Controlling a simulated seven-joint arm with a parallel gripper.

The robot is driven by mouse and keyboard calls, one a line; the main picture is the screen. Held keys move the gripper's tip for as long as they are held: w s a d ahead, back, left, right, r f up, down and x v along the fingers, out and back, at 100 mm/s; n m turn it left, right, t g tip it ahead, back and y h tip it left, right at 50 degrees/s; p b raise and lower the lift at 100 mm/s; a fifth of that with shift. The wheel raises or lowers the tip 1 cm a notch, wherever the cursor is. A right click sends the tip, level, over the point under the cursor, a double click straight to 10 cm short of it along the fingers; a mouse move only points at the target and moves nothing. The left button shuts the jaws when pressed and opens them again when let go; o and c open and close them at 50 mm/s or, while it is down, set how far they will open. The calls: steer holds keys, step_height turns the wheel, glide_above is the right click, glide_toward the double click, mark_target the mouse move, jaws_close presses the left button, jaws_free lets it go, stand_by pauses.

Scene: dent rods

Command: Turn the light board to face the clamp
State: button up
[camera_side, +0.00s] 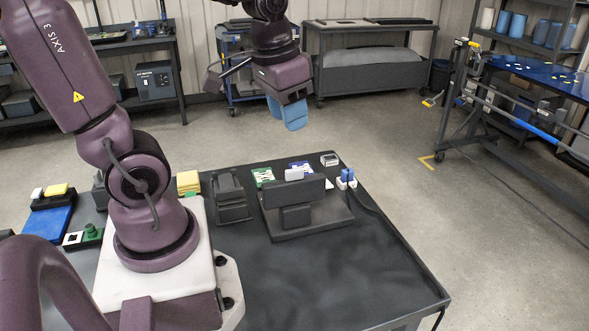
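My gripper (287,112), with blue fingers, hangs high above the far side of the dark table, well clear of everything on it. The two fingers overlap in this view, so the gap between them cannot be judged. No held object shows. A dark upright panel (292,192) on a flat dark base (335,218), probably the light board, stands near the table's middle. A block-like bracket shows on its near side, and its far face is hidden. A dark stepped device (230,190), possibly the clamp, stands just left of it.
Green-and-white (263,176) and blue cards lie behind the panel, beside a small white box (329,159). A blue-and-white connector (346,178) with a cable is at its right. Yellow pads (188,182) and a blue tray (47,222) lie left. The table's front right (350,270) is clear.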

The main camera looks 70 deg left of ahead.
steer(key=m+g, duration=0.1)
steer(key=g, duration=0.1)
glide_above(294, 169)
step_height(294, 169, down, 3)
steer(key=shift+m, duration=0.6)
step_height(294, 169, down, 13)
steer(key=shift+f, duration=0.1)
jaws_close()
